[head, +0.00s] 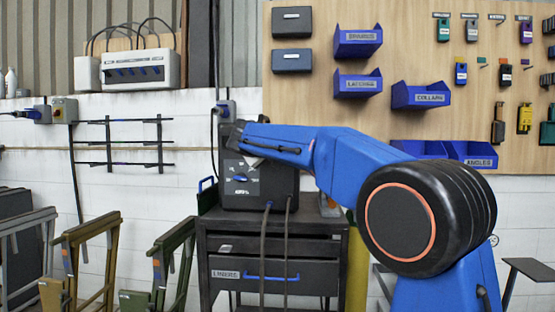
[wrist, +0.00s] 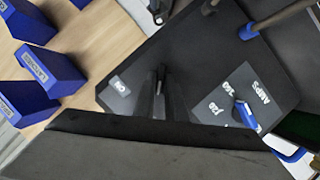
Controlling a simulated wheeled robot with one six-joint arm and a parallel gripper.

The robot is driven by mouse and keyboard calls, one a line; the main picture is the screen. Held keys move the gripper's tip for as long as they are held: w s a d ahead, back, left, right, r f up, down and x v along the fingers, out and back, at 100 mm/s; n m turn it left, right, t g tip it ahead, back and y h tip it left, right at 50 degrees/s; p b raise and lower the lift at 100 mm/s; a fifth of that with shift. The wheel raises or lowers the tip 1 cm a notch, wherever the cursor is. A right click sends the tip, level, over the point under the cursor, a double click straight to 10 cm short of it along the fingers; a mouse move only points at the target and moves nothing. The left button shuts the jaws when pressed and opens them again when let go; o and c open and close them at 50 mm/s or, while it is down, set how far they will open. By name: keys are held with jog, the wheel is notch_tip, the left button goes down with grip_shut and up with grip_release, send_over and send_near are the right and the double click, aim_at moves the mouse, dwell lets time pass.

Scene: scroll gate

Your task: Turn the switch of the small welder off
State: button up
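The small welder (head: 276,185) is a dark box on top of a dark drawer cabinet. Its front has an AMPS scale with a blue dial knob (head: 240,180); the knob also shows in the wrist view (wrist: 246,115). A small pale label (wrist: 118,85), which seems to read ON, is on the same dark face. My gripper (head: 233,135) is in front of the welder's upper left front and hides that part in the head view. In the wrist view its dark fingers (wrist: 161,80) look close together, beside the label. The switch itself cannot be made out clearly behind them.
The cabinet (head: 262,268) has a blue-handled drawer. Cables (head: 265,240) hang down the welder's front. Blue bins (head: 358,40) and tools hang on the wooden board at right. Metal frames (head: 90,255) stand at lower left. A grey box (head: 140,70) is on the wall.

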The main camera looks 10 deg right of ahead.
jog(key=o, duration=0.4)
jog(key=shift+c, duration=0.2)
jog(key=shift+a, duration=0.1)
jog(key=v, duration=1.7)
jog(key=shift+s, duration=0.15)
